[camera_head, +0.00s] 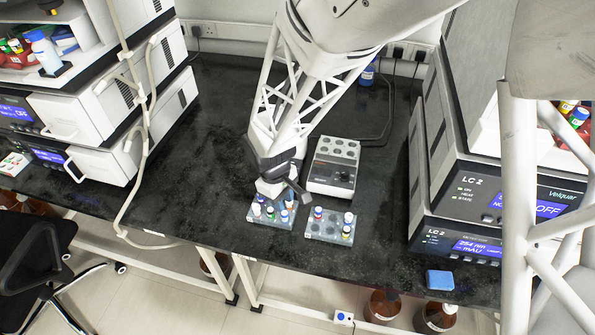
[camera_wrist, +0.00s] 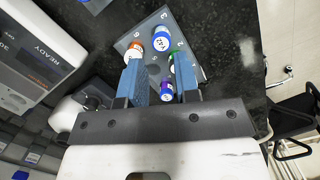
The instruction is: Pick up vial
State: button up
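My gripper (camera_head: 281,193) is low over the left vial rack (camera_head: 262,221) in the head view and hides part of it. In the wrist view its two blue fingers (camera_wrist: 159,65) are apart, with a gap between them. A blue-capped vial (camera_wrist: 166,91) shows in that gap, and I see no finger closed on it. Whether the fingers touch any vial is unclear.
A second rack (camera_head: 322,231) with several vials stands just right. A grey block device (camera_head: 333,167) with round wells stands behind it. Instrument stacks flank the black bench (camera_head: 205,165) left and right. A blue box (camera_head: 440,280) lies near the front right edge.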

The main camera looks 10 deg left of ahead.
aim_at(285, 217)
jog(key=shift+f, duration=0.15)
jog(key=shift+s+d+f, duration=0.1)
jog(key=shift+d+f, duration=0.05)
jog(key=shift+f, duration=1.1)
jog(key=shift+s+d+f, duration=0.1)
jog(key=shift+d+f, duration=0.05)
jog(key=shift+f, duration=1.05)
jog(key=shift+c, duration=0.3)
grip_shut()
